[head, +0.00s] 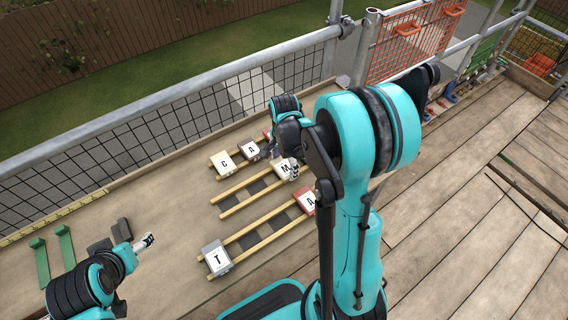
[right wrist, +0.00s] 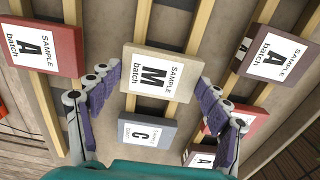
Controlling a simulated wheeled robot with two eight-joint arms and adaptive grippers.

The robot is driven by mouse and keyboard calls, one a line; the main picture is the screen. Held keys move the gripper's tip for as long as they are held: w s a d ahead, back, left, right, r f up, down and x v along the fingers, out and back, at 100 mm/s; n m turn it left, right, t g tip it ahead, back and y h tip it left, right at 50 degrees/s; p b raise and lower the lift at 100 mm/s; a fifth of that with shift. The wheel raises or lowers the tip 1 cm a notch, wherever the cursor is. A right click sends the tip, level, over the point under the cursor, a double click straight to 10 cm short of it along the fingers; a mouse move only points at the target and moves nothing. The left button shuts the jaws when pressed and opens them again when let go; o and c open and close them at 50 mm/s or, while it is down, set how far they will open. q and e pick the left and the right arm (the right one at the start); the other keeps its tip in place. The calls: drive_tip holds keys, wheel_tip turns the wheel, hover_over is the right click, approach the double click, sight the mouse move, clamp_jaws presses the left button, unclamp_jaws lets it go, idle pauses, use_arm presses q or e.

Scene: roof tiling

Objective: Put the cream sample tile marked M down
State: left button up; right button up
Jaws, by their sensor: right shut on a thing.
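The cream sample tile marked M (head: 284,168) is at the upper right end of the middle pair of wooden battens in the head view. It also shows in the right wrist view (right wrist: 160,72), letter facing up, between my purple-padded fingers. My right gripper (head: 292,170) is shut on this tile by its two sides. In the right wrist view the battens run beneath the tile; whether it touches them I cannot tell. My left gripper (head: 146,241) is at the lower left, apart from all tiles; its finger opening is too small to judge.
A red A tile (head: 305,200) and a grey T tile (head: 216,258) sit on the nearer battens. A C tile (head: 223,163) and a dark A tile (head: 249,150) sit on the farther ones. Green brackets (head: 66,246) lie at left. A mesh guardrail (head: 200,108) edges the boards.

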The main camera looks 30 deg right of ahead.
sight(284, 167)
drive_tip(key=o, duration=1.3)
drive_tip(key=shift+r+p, duration=0.5)
drive_tip(key=shift+p, duration=0.05)
wheel_tip(284, 167, up, 12)
drive_tip(key=p, duration=0.4)
drive_tip(key=s+a+r+n+t, duration=0.2)
drive_tip(key=s+a+n, duration=0.1)
drive_tip(key=n, duration=0.2)
drive_tip(key=s+a+r+n+t, duration=0.2)
drive_tip(key=s+a+n, duration=0.2)
drive_tip(key=n, duration=0.2)
drive_tip(key=s+a+r+n+t, duration=0.2)
drive_tip(key=s+a+n+t, duration=0.1)
drive_tip(key=n, duration=0.3)
drive_tip(key=shift+s+a+r, duration=0.2)
drive_tip(key=shift+s+a, duration=0.1)
drive_tip(key=shift+s, duration=0.25)
